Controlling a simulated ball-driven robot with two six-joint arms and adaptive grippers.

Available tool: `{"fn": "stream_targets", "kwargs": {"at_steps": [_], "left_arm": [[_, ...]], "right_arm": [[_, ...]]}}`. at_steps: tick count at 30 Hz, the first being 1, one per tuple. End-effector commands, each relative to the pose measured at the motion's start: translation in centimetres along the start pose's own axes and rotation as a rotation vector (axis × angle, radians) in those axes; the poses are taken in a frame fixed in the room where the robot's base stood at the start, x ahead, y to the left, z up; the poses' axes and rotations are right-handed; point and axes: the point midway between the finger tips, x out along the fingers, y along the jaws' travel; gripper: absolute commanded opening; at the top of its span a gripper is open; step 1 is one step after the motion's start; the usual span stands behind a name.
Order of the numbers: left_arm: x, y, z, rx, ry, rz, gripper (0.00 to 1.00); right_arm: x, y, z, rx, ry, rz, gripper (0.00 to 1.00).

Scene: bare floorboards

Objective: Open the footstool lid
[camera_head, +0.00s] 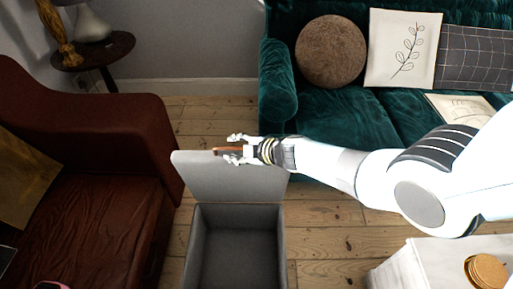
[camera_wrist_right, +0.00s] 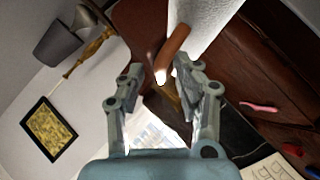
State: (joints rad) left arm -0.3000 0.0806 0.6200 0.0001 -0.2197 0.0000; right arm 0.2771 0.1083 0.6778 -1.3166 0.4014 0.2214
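The footstool is a grey, open-topped box (camera_head: 194,250) at the bottom middle of the head view. Its grey lid (camera_head: 225,183) stands raised at the back, so the empty-looking inside shows. The lid also shows in the right wrist view (camera_wrist_right: 204,22). A brown handle (camera_head: 222,150) is at the lid's upper edge; it shows in the right wrist view (camera_wrist_right: 173,48) by the fingertips. My right gripper (camera_head: 235,149) is at the lid's upper edge with its fingers spread on either side of the handle. The fingers are apart in the right wrist view (camera_wrist_right: 158,68). My left gripper is out of view.
A dark red leather sofa (camera_head: 110,205) stands close on the left. A green velvet sofa (camera_head: 350,110) with cushions is behind. A white table (camera_head: 405,270) with round brown coasters is at the lower right. Bare floorboards (camera_head: 325,240) lie between footstool and table.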

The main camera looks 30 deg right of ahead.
Motion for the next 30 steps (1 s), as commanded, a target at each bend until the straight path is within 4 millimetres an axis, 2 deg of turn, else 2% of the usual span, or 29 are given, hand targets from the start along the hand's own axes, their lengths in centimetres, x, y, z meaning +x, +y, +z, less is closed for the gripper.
{"fn": "stream_targets", "kwargs": {"at_steps": [12, 18, 30], "left_arm": [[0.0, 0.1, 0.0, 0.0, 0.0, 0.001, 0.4], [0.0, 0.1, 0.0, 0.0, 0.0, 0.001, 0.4], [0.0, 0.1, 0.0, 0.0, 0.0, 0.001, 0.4]], "right_arm": [[-6.6, 0.1, 0.0, -0.006, -0.003, 0.005, 0.34], [-9.1, 0.2, -0.1, -0.003, -0.003, 0.006, 0.34], [-9.8, 0.2, -0.1, -0.001, -0.003, 0.006, 0.34]]}}
